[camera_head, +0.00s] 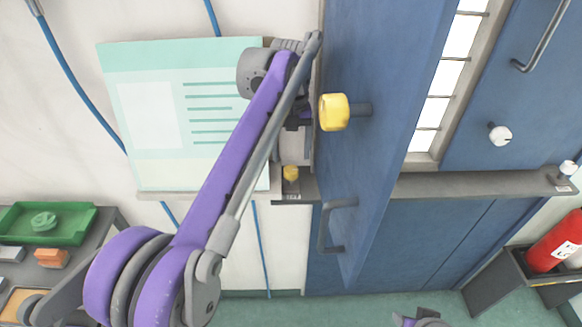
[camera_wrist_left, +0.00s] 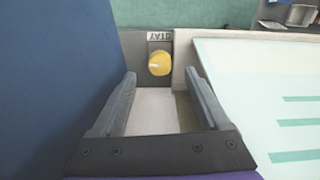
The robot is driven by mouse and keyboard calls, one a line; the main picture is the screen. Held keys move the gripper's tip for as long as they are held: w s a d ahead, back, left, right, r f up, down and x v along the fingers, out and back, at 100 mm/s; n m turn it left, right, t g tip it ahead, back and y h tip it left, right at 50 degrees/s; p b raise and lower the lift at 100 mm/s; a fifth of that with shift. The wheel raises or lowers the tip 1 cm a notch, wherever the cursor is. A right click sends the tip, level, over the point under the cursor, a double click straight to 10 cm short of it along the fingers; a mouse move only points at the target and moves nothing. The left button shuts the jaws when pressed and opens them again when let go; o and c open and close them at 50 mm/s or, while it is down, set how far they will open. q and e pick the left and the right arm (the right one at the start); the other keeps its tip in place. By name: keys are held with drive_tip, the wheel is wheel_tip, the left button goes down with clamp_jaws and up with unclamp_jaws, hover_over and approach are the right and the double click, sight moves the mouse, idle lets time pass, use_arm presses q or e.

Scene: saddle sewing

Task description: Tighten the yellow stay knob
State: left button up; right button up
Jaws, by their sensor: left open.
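The yellow stay knob (camera_head: 291,172) is small and sits on a grey bracket by the door frame, left of the open blue door. In the left wrist view the knob (camera_wrist_left: 160,63) lies beyond and between the fingertips, under a label with upside-down letters. My left gripper (camera_wrist_left: 160,78) is open and empty, with a finger on each side of the knob's line. In the head view the left gripper (camera_head: 297,118) is partly hidden by my purple arm, above the knob. A part of my right arm or gripper (camera_head: 422,318) just shows at the bottom edge; its jaws cannot be made out.
The blue door (camera_head: 375,60) stands open close to the right of my left gripper. It carries a larger yellow knob (camera_head: 334,112) and a grey handle (camera_head: 335,225). A pale green poster (camera_head: 150,100) hangs on the left wall. A red extinguisher (camera_head: 555,242) stands far right.

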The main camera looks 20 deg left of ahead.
sight(291, 170)
use_arm(q)
drive_tip(key=f, duration=0.6)
drive_tip(key=shift+w, duration=0.2)
clamp_jaws()
